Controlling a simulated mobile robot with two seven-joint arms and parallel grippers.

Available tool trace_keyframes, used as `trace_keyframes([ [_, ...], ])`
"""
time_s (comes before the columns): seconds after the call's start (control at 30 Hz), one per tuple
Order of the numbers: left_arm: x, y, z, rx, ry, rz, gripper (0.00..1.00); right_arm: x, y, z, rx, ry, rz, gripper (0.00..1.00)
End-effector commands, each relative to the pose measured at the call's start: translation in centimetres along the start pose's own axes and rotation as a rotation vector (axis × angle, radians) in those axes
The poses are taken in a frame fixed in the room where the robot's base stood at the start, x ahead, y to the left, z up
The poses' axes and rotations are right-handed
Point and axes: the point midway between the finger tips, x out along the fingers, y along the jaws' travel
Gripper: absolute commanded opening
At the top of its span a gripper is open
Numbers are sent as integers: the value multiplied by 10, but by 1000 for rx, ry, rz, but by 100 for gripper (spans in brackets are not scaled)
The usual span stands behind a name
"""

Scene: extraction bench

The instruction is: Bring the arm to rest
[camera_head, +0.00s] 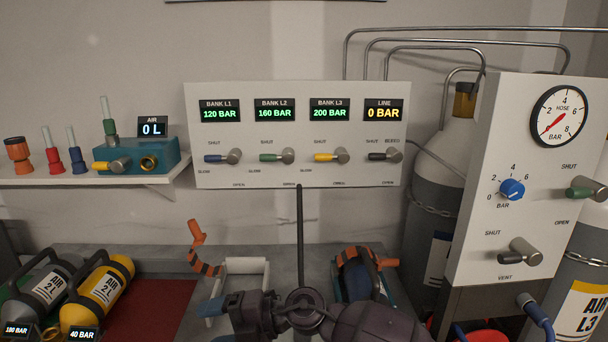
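A dark jointed assembly (375,322) lies low in the middle of the head view, its bulk at the bottom edge right of centre. It reaches left to a blue-grey end piece (236,304). It looks like part of my arm, but I cannot make out two gripper fingertips on it. A dark round ring (305,300) overlaps it at the foot of a thin black line from the panel. No arm clearly comes in from the left. I see nothing clearly held.
The gauge panel (290,181) stands behind, with LINE at 0 BAR. A valve column (470,220) and tall cylinders (430,195) stand at right. Yellow (104,285) and grey (45,290) bottles lie at left. An orange-banded piece (196,232) and a blue cylinder (352,282) flank a white roller (246,266).

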Motion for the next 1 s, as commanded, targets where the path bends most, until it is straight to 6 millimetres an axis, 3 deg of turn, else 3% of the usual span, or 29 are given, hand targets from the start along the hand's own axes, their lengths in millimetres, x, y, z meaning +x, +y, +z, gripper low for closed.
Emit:
trace_keyframes([
  [0.13, -2, 0, 3, -1, -6, -1, 43, -19, 23, -6, 138, -129, 323, 70],
  [0.23, -3, 0, 5, -1, -10, -2, 43, -44, 32, -2, 241, -248, 510, 70],
  [0.37, -4, -1, 6, -2, -13, -2, 43, -88, 29, 8, 393, -430, 715, 70],
  [0.47, -4, -1, 7, -2, -14, -2, 43, -126, 15, 15, 524, -587, 843, 70],
  [0.63, -4, -1, 6, -2, -12, -2, 43, -195, -31, 17, 768, -874, 991, 70],
  [0.77, -3, 0, 4, -1, -9, -2, 43, -245, -80, 4, 970, -1096, 1043, 70],
  [0.87, -2, 0, 2, -1, -4, -1, 43, -278, -121, -16, 1134, -1261, 1047, 70],
  [1.0, 1, 0, -2, 0, 3, 0, 43, -318, -178, -59, 1374, -1475, 999, 70],
])
